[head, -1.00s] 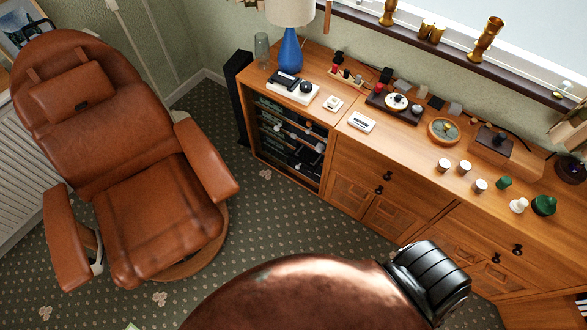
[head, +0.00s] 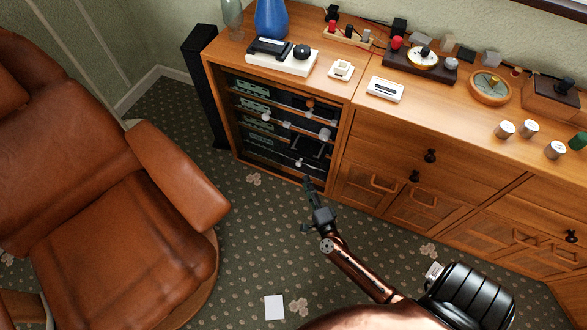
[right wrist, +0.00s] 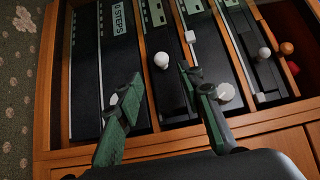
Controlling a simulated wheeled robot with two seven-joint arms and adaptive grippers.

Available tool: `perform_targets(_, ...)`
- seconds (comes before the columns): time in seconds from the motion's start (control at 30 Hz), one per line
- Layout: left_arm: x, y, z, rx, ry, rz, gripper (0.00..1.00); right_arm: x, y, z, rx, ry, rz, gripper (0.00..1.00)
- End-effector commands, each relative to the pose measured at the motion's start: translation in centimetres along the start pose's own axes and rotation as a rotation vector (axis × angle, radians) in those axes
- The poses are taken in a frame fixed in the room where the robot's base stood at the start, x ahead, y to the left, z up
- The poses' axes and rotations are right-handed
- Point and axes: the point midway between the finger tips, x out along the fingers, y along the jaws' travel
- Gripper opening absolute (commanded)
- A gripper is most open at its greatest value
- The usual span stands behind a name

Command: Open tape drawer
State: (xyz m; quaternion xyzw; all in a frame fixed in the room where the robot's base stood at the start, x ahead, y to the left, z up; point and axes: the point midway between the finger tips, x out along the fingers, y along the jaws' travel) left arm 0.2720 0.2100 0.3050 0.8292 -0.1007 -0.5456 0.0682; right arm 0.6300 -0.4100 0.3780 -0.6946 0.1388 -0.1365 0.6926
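A rack of black drawers (head: 285,125) with pale round knobs and green labels fills the left bay of the wooden sideboard. I cannot tell which one is the tape drawer. In the right wrist view the drawer fronts (right wrist: 128,75) run up the picture, and one label reads "STEPS". My right gripper (head: 309,184) is low in front of the rack. In the right wrist view it is open (right wrist: 162,74), with its dark green fingers apart. A white knob (right wrist: 162,60) shows between the fingertips, and no contact can be seen. My left gripper is not in view.
A brown leather armchair (head: 125,235) stands left of the sideboard (head: 440,110). A black tower (head: 205,85) stands beside the rack. Several small devices, a blue lamp base (head: 271,18) and cups crowd the top. A white card (head: 274,307) lies on the patterned carpet.

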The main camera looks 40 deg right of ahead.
Motion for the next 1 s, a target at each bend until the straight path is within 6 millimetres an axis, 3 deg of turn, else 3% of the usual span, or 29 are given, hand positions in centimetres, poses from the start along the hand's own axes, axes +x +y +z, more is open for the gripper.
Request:
perform_targets(0.5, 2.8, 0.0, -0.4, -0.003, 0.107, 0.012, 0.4, 6.9, -0.1, 0.0, 0.003, 0.001, -0.002, 0.35)
perform_targets(0.87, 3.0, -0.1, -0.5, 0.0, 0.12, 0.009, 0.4, 7.7, -0.2, 0.0, 0.004, 0.001, -0.002, 0.35)
perform_targets(1.0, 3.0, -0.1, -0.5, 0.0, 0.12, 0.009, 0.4, 7.6, -0.2, 0.0, 0.003, 0.001, -0.002, 0.27)
